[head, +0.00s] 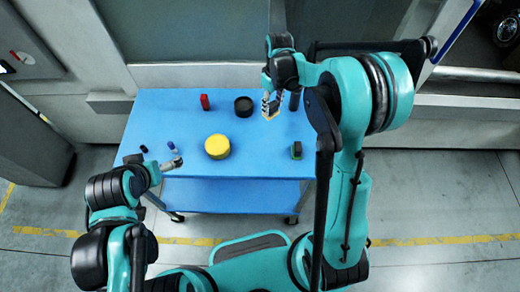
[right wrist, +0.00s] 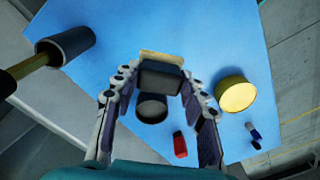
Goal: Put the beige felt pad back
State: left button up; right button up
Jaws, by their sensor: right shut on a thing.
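My right gripper (head: 268,108) is shut on the beige felt pad (head: 270,116), above the far right part of the blue table. In the right wrist view, the pad's beige edge (right wrist: 161,57) shows along a dark block (right wrist: 160,78) between the fingertips of my right gripper (right wrist: 160,84). The pad looks clear of the table top. My left gripper (head: 174,163) is over the table's front left edge. It is too small to tell whether it is open or shut.
On the blue table (head: 267,142) stand a red object (head: 204,102), a round black object (head: 244,106), a yellow cylinder (head: 217,147), a green and black object (head: 296,150) and a small blue item (head: 172,146). A dark cylinder (right wrist: 72,44) is near my right gripper.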

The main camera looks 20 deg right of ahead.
jog(key=s+a+f, duration=0.2)
jog(key=s, duration=0.1)
jog(key=s+a+f+b, duration=0.1)
jog(key=s+a+f, duration=0.1)
jog(key=s, duration=0.1)
jog(key=s+a+f+b, duration=0.1)
jog(key=s+a+f, duration=0.1)
jog(key=s+a, duration=0.1)
jog(key=shift+s+f, duration=0.1)
jog(key=shift+f, duration=0.15)
notch_tip(320, 180, down, 4)
jog(key=shift+f+b, duration=0.1)
jog(key=shift+b, duration=0.6)
jog(key=shift+c, duration=0.5)
jog(key=o, duration=1.1)
